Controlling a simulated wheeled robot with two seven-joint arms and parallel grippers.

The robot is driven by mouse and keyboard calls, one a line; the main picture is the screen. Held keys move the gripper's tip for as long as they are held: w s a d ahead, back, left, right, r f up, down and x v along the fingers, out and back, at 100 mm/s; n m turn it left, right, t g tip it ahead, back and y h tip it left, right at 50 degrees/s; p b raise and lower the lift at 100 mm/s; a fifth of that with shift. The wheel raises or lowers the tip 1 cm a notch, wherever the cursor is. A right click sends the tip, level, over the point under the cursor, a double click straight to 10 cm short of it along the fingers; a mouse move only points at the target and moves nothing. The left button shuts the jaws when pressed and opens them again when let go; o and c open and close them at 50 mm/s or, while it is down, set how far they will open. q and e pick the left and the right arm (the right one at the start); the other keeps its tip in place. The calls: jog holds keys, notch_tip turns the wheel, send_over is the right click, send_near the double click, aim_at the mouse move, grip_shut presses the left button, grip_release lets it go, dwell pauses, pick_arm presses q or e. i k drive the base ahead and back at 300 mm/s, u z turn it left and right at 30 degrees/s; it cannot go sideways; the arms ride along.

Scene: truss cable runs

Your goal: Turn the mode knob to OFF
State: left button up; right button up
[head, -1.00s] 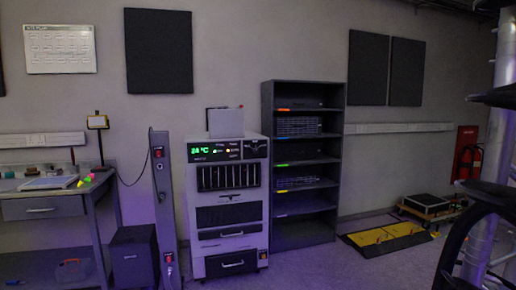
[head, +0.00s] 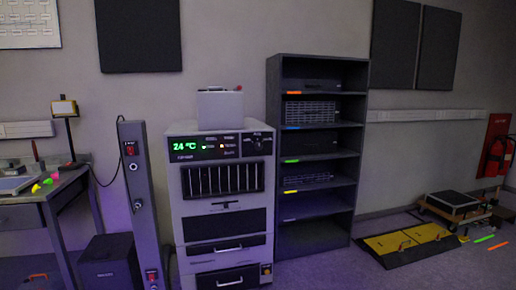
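A white and black cabinet unit (head: 178,230) stands on the floor near the middle of the head view. Its top panel has a green display (head: 205,147) reading 24 °C. At the right end of that panel is a dark mode knob (head: 257,142); its pointer direction is too small to read. Neither of my grippers shows in the view.
A dark shelf rack (head: 362,150) stands right of the unit. A grey post (head: 140,200) with red switches stands to its left, beside a workbench (head: 50,195) and a black box (head: 108,262). A yellow-black ramp (head: 405,242) lies on the floor at right.

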aim_at(258, 146)
jog(key=z, duration=0.05)
jog(key=i, duration=2.15)
jog(key=z, duration=2.7)
jog(key=i, duration=1.25)
jog(key=u, duration=2.35)
